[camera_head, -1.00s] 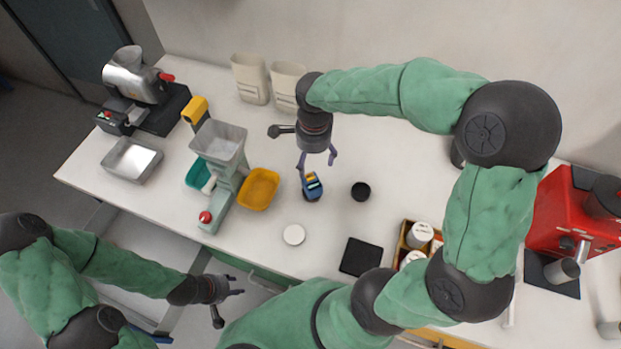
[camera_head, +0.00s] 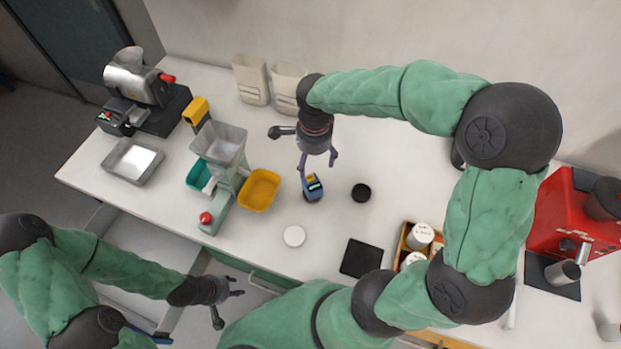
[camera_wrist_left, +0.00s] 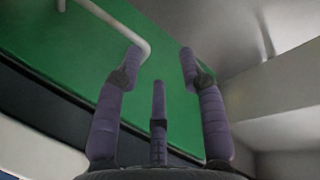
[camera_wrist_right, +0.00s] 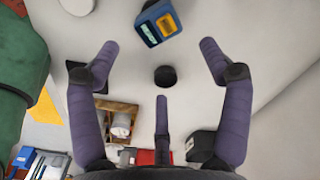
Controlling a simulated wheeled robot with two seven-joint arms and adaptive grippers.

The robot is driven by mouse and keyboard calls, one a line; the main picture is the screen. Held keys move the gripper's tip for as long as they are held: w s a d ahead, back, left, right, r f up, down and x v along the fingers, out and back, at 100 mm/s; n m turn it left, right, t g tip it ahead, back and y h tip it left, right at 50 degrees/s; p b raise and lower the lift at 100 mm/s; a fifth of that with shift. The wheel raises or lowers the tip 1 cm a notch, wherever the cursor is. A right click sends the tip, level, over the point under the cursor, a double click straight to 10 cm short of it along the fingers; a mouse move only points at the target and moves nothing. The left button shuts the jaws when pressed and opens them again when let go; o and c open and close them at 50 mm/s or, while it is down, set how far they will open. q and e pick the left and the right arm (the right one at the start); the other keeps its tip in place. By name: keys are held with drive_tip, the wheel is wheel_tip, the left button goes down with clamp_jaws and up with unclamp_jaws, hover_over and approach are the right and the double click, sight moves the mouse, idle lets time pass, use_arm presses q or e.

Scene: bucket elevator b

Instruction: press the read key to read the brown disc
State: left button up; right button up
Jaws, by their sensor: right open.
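A blue handheld reader (camera_head: 313,187) with a yellow key area and a small lit display stands on the white table. It also shows at the top of the right wrist view (camera_wrist_right: 158,24). A dark round disc (camera_head: 361,193), nearly black, lies to its right; I cannot tell that it is brown. It shows between my fingers in the right wrist view (camera_wrist_right: 165,76). My right gripper (camera_head: 318,165) is open and empty, at the reader's far side; contact cannot be told. My left gripper (camera_head: 236,289) is open and empty, off the table's front edge.
A white disc (camera_head: 294,236) and a black square pad (camera_head: 361,258) lie nearer the front. A yellow tray (camera_head: 259,190) and a grinder with a hopper (camera_head: 219,143) stand left. A wooden box with jars (camera_head: 404,247) and a red machine (camera_head: 574,220) stand right.

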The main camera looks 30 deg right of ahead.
clamp_jaws()
idle(1.4)
